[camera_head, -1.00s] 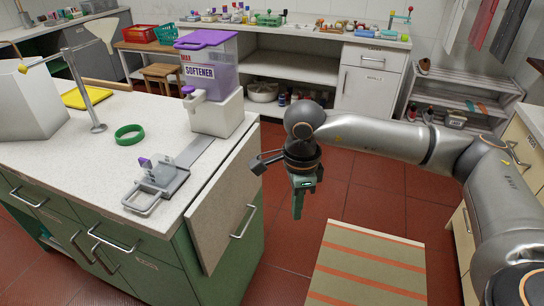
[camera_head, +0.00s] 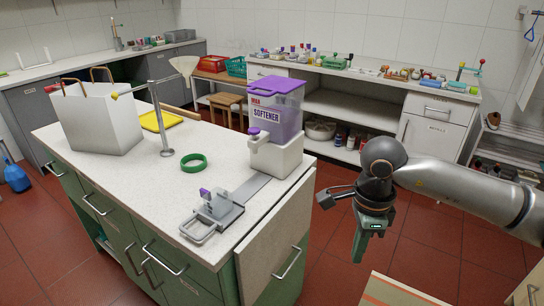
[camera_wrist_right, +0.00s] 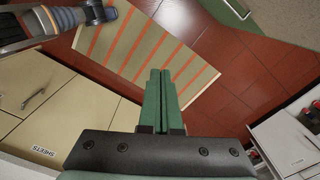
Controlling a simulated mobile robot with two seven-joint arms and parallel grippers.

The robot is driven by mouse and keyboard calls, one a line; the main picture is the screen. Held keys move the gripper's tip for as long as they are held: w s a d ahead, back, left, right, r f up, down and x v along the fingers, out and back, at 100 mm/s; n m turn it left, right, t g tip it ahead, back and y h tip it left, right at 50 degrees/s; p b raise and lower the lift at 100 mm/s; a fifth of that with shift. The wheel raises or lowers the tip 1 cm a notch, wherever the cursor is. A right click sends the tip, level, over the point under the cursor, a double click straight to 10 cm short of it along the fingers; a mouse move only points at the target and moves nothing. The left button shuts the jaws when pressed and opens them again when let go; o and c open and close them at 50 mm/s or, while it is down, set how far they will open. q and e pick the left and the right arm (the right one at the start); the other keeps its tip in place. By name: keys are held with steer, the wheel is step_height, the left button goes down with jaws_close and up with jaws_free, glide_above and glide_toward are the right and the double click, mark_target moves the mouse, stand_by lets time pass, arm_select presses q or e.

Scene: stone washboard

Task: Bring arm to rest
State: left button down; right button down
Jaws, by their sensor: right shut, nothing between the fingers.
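My right gripper (camera_head: 361,246) hangs from my right arm at the right of the head view, fingers pointing down, over the red tiled floor. It is clear of the counter. In the right wrist view its green fingers (camera_wrist_right: 160,85) lie together with nothing between them. Below them are the floor and a striped mat. My left gripper does not show in the head view.
The island counter (camera_head: 115,165) carries a purple softener dispenser (camera_head: 279,105), a green ring (camera_head: 194,162) and a metal clamp device (camera_head: 212,215). A striped mat (camera_wrist_right: 150,50) lies on the floor. Drawers labelled sheets (camera_wrist_right: 60,110) stand close by. Open floor lies around the gripper.

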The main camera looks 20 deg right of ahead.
steer(key=s+a+f+m+g+y, duration=0.1)
steer(key=s+a+g+y, duration=0.3)
steer(key=a, duration=0.7)
steer(key=s+a+m+y, duration=0.1)
steer(key=s+a+y, duration=0.1)
steer(key=a+y, duration=0.7)
steer(key=w+a+r+m+t+y, duration=0.3)
steer(key=a+r+m+t+y, duration=0.5)
steer(key=m, duration=0.4)
steer(key=w+d+f+m+t+h+p, duration=0.1)
steer(key=w+d+f+m+t+h, duration=0.35)
steer(key=m, duration=0.65)
steer(key=w+d+f+m+t+h, duration=0.2)
steer(key=d+f+m+t+h, duration=0.2)
steer(key=f+m+t+h, duration=0.5)
steer(key=s+d+f+m+g+h, duration=0.2)
steer(key=s+d+f+m+g, duration=0.2)
steer(key=s+f+m, duration=0.3)
steer(key=s+d+f+m+g+h, duration=0.3)
steer(key=s+f+m, duration=0.4)
steer(key=f, duration=0.7)
steer(key=shift+s+d+g, duration=0.4)
steer(key=shift+d+g, duration=0.35)
